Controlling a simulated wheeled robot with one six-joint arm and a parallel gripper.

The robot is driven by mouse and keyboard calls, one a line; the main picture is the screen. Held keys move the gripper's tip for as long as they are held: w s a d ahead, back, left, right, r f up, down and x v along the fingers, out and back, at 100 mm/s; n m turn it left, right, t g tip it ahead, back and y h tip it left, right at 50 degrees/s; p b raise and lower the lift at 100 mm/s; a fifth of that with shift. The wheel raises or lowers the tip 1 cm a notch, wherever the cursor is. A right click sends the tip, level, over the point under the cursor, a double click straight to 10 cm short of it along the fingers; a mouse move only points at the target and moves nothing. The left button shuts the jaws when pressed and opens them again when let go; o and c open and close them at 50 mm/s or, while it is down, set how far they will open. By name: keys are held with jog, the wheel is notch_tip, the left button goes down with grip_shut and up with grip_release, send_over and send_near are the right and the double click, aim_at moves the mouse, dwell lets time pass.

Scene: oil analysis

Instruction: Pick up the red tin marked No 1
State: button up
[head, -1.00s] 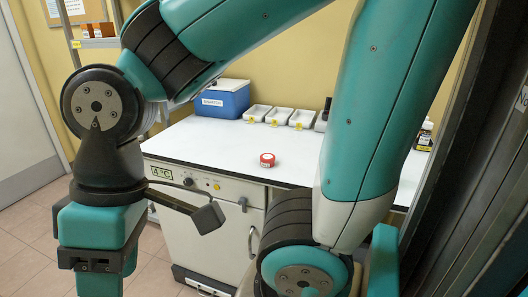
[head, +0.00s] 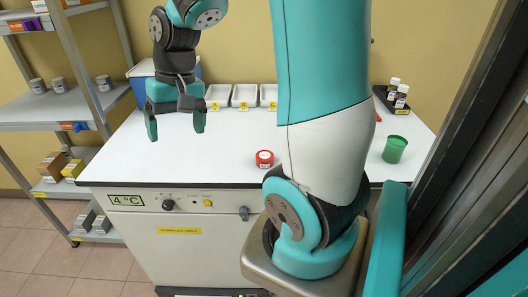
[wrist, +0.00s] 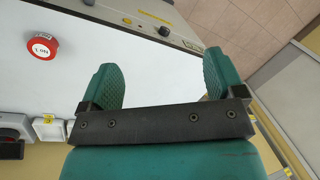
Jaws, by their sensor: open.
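The red tin (head: 264,158) stands on the white worktop near its front edge, just left of my arm in the head view. In the wrist view the red tin (wrist: 42,46) shows at the upper left, with a white label on its top that seems to read No 1. My gripper (head: 175,130) is open and empty above the left part of the worktop, left of the tin and apart from it. In the wrist view the gripper's two green fingers (wrist: 160,85) stand wide apart with only bare worktop between them.
White trays (head: 244,96) with yellow tags line the back of the worktop (head: 200,160). A blue box (head: 143,84) is behind my gripper. A green cup (head: 394,149) and a dark rack of bottles (head: 392,98) are at the right. Grey shelves (head: 60,108) stand left.

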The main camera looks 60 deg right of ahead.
jog(key=s+d+f+m+p, duration=0.15)
jog(key=d+m, duration=0.45)
jog(key=d, duration=0.8)
jog(key=m+g+p, duration=0.1)
jog(key=m, duration=0.5)
send_near(265, 155)
jog(key=f, duration=0.2)
jog(key=f+p, duration=0.1)
jog(key=f, duration=0.1)
jog(key=shift+a+f, duration=0.15)
jog(key=shift+a, duration=0.25)
jog(key=shift+s+a+f+p, duration=0.1)
jog(key=shift+a+f+p, duration=0.2)
jog(key=shift+f, duration=0.7)
jog(key=shift+w+a+f+p, duration=0.1)
jog(key=shift+f+p, duration=0.3)
jog(key=shift+f, duration=0.6)
jog(key=shift+s+a+f+p, duration=0.1)
jog(key=shift+a+f+p, duration=0.2)
jog(key=shift+f, duration=0.7)
jog(key=shift+d, duration=0.1)
jog(key=shift+c, duration=0.2)
jog(key=c, duration=1)
